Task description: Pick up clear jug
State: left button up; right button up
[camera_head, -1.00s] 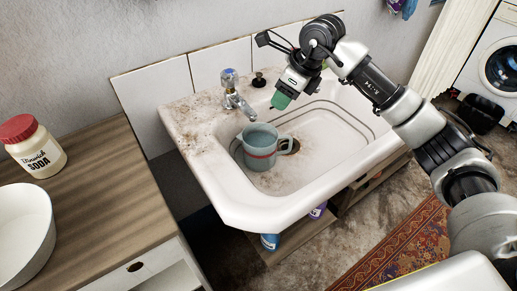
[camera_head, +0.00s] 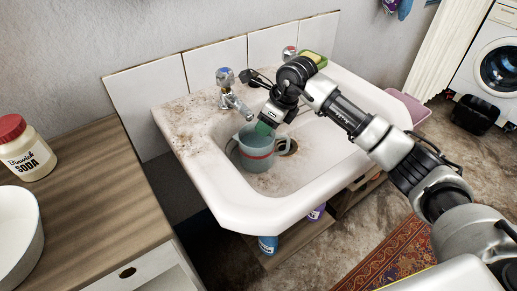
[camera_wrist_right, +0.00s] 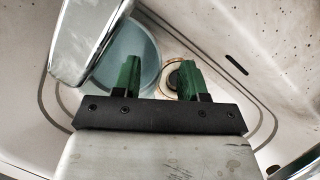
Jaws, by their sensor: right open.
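The clear jug (camera_head: 257,157) stands upright in the sink basin, bluish with a red band, its handle toward the right. Its round rim and inside show below the fingers in the right wrist view (camera_wrist_right: 148,58). My right gripper (camera_head: 264,129) is over the jug's rim on the handle side in the head view. In the right wrist view its two green fingers (camera_wrist_right: 158,76) are apart with nothing held; the left finger overlaps the jug's opening, the right one lies near the drain. Whether they touch the jug cannot be told. My left gripper is not in view.
The tap (camera_head: 232,94) stands close behind the jug and fills the upper left of the right wrist view (camera_wrist_right: 88,38). The sink's white rim (camera_head: 270,213) surrounds the basin. A yellow-green sponge (camera_head: 316,58) lies at the back rim. A wooden counter (camera_head: 100,200) with a soda jar is at left.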

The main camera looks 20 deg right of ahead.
jog(key=shift+w+a+f, duration=0.2)
jog(key=shift+a+f, duration=0.05)
jog(key=shift+f, duration=0.25)
jog(key=shift+s, duration=0.35)
jog(key=shift+c, duration=0.3)
jog(key=shift+s+a+r, duration=0.1)
jog(key=shift+s, duration=0.1)
grip_shut()
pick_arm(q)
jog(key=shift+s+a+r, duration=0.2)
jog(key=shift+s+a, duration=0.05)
pick_arm(e)
jog(key=shift+w, duration=0.15)
